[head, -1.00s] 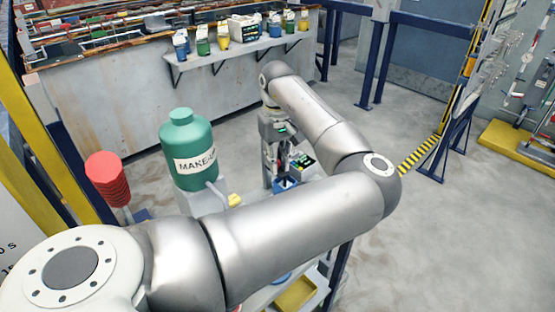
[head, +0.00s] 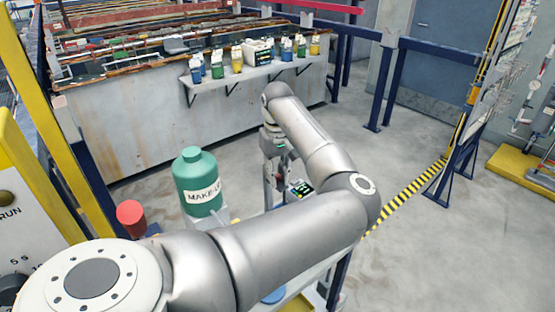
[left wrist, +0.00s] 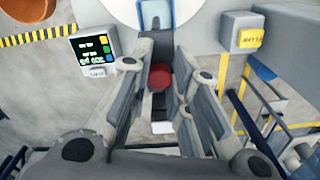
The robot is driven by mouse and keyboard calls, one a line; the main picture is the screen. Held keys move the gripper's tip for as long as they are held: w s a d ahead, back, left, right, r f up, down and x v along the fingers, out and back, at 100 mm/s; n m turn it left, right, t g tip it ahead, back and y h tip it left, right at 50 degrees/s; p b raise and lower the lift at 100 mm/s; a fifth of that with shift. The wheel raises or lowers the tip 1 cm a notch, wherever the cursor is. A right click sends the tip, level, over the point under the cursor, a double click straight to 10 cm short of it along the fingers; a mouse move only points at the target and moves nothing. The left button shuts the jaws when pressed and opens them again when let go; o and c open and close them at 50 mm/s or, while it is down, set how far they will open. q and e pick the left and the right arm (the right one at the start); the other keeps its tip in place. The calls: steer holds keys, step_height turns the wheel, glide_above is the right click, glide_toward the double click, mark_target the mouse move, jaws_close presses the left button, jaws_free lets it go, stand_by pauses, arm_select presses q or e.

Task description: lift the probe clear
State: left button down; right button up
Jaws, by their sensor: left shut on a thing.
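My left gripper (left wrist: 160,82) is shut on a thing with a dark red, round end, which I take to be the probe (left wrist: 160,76). The red end shows between the grey fingers in the left wrist view; the rest of it is mostly hidden. In the head view the same gripper (head: 271,190) points down beside a small meter (head: 301,188) with a lit screen. The meter also shows in the left wrist view (left wrist: 93,47). My forearm hides what lies below the fingers in the head view. My right gripper is not in view.
A green make-up bottle (head: 198,182) stands left of the gripper, with a red object (head: 131,217) further left. A yellow-labelled box (left wrist: 243,32) is at upper right in the wrist view. Behind, a wall shelf (head: 235,77) holds several small bottles. The floor to the right is open.

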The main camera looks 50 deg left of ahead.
arm_select(q)
steer(key=c, duration=1.3)
jaws_free()
steer(key=shift+r, duration=0.2)
steer(key=shift+c, duration=0.2)
steer(key=shift+r, duration=0.1)
step_height(320, 180, up, 12)
